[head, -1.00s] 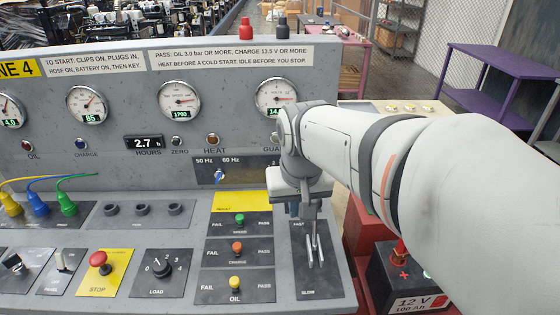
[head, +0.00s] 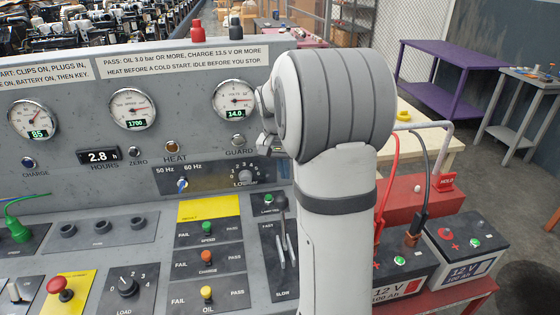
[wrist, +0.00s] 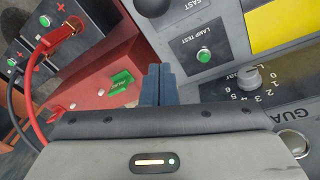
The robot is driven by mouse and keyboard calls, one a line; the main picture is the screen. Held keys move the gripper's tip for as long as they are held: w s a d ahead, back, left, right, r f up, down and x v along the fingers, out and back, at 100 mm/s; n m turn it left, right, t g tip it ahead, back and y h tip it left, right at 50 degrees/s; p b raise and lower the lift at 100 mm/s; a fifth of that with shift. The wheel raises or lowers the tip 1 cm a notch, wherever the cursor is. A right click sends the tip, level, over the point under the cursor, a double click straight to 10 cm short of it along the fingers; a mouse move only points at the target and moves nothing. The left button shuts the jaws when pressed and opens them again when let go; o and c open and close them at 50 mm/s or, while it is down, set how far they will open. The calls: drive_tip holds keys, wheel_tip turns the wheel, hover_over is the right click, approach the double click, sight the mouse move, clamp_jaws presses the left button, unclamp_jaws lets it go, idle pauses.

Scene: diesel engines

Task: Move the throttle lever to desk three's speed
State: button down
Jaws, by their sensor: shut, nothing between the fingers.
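The throttle lever (head: 282,222) stands on the FAST/SLOW panel at the right of the sloped console. Its dark knob is up near the FAST end; exactly where its foot sits in the slot I cannot tell. The dark rounded knob (wrist: 152,5) at the top edge of the wrist view, beside the FAST label, appears to be the lever's. My gripper (wrist: 160,82) is shut and empty, apart from that knob. In the head view my arm hides its fingers. The speed gauge (head: 132,110) reads 1700. Desk three's reading is not in view.
The lamp-test button (wrist: 204,55) and a rotary selector (head: 245,176) lie close to my gripper. Fail/pass switches (head: 207,257) stand left of the lever.

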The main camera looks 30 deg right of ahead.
drive_tip(key=shift+s+a+f+p, duration=0.35)
drive_tip(key=shift+s+f, duration=0.1)
drive_tip(key=shift+f, duration=0.2)
drive_tip(key=shift+s+a+f+p, duration=0.2)
drive_tip(key=shift+s+a+f, duration=0.1)
drive_tip(key=shift+s+f, duration=0.25)
drive_tip(key=shift+s+a+f+p, duration=0.3)
drive_tip(key=shift+s+a+f, duration=0.05)
drive_tip(key=shift+f, duration=0.35)
drive_tip(key=shift+s+a, duration=0.1)
drive_tip(key=shift+s, duration=0.05)
drive_tip(key=shift+s+a+r+b, duration=0.2)
drive_tip(key=shift+s+a+b, duration=0.05)
drive_tip(key=shift+s+b, duration=0.15)
drive_tip(key=shift+w+d, duration=0.1)
drive_tip(key=shift+w, duration=0.05)
